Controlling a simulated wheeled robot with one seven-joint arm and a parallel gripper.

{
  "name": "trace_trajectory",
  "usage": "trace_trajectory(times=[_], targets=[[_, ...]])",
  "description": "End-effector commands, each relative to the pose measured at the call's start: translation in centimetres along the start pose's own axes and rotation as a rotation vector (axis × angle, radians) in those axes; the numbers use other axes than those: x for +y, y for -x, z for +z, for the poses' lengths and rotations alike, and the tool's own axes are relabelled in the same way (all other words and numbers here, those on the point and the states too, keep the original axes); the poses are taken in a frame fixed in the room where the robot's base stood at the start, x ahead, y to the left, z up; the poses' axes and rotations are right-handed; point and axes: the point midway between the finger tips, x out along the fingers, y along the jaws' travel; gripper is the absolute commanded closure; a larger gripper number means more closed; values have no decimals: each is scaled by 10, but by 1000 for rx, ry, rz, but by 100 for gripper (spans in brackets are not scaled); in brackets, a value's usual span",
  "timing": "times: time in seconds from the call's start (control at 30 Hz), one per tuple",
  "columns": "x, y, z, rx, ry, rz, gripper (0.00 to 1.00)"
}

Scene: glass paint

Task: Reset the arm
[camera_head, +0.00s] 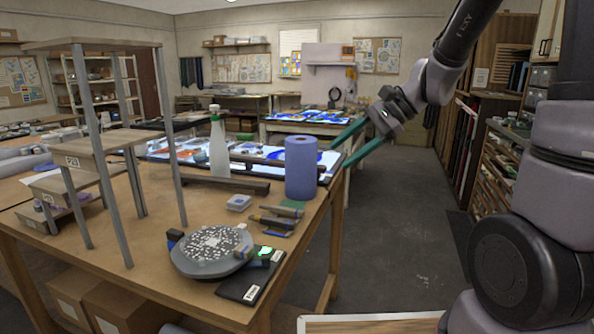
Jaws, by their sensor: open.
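My gripper (350,146) is at the end of my arm, right of the wooden workbench (150,215) and raised to about the height of its far end. Its two long green fingers point left and stand apart, with nothing between them. The near finger passes close to the right of a blue paper roll (301,168) in the picture; I cannot tell the gap in depth.
On the bench stand a white bottle with a green cap (218,145), a round grey turntable (205,258), a dark flat block (249,287) and a tall wooden stand (90,48). Painted glass panels (270,155) lie behind. The floor (400,200) right of the bench is clear.

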Motion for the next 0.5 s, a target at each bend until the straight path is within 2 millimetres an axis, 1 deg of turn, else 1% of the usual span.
trace_trajectory(times=[0.03, 0.2, 0.5], targets=[[5, 16, 9, 47, 75, 12, 38], [28, 61, 26, 221, 302, 76, 38], [64, 140, 42, 583, 644, 172, 38]])
